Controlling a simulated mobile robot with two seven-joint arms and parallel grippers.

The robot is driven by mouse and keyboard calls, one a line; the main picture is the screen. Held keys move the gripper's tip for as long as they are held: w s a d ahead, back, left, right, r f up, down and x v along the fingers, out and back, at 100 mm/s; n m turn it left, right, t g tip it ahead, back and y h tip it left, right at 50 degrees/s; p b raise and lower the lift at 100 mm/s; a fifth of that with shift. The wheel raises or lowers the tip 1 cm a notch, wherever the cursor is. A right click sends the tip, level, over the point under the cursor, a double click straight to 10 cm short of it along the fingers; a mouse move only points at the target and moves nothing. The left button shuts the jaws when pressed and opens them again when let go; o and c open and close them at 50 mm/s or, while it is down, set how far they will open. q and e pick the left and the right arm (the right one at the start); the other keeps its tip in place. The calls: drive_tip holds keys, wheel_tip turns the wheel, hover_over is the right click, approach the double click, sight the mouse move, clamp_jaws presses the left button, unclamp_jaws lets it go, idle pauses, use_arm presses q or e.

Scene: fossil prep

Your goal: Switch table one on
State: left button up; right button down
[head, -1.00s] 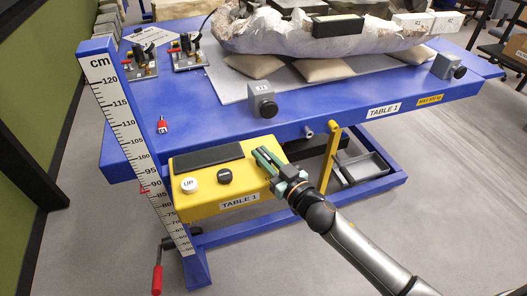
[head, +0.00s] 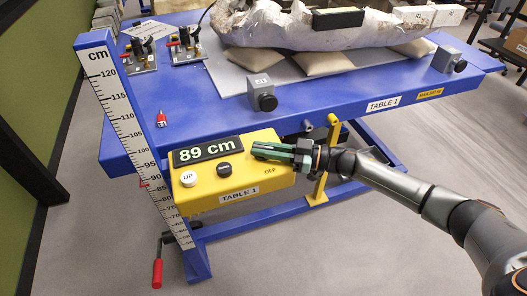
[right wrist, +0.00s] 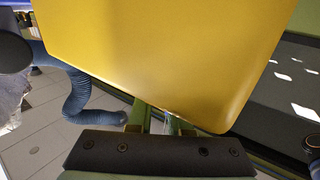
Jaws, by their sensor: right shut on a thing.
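The yellow TABLE 1 control box (head: 235,186) hangs at the front edge of the blue table one (head: 215,115). Its display (head: 203,150) is lit and reads 89 cm. A white UP button (head: 188,178) and a black button (head: 223,170) sit below the display. An OFF label (head: 271,170) shows at the right. My right gripper (head: 257,151) reaches in from the right over the box's top right part and is shut on the switch, which its green fingers hide. In the right wrist view the yellow box fills much of the picture. My left gripper is not in view.
A cm scale (head: 130,125) stands at the left, beside a red-handled crank (head: 157,270). A plaster-jacketed fossil (head: 300,25) on tan cushions (head: 262,66), grey clamp blocks (head: 262,95) and a small red item (head: 161,119) are on the table. The floor in front is clear.

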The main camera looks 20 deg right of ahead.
drive_tip(key=shift+r+g, duration=0.15)
drive_tip(key=shift+g, duration=0.15)
drive_tip(key=c, duration=0.8)
unclamp_jaws()
drive_tip(key=shift+a, duration=0.1)
drive_tip(key=shift+c, duration=0.2)
drive_tip(key=b+v, duration=0.2)
drive_tip(key=v, duration=1)
drive_tip(key=shift+d+f, duration=0.2)
drive_tip(key=shift+d, duration=0.1)
drive_tip(key=shift+s, duration=0.1)
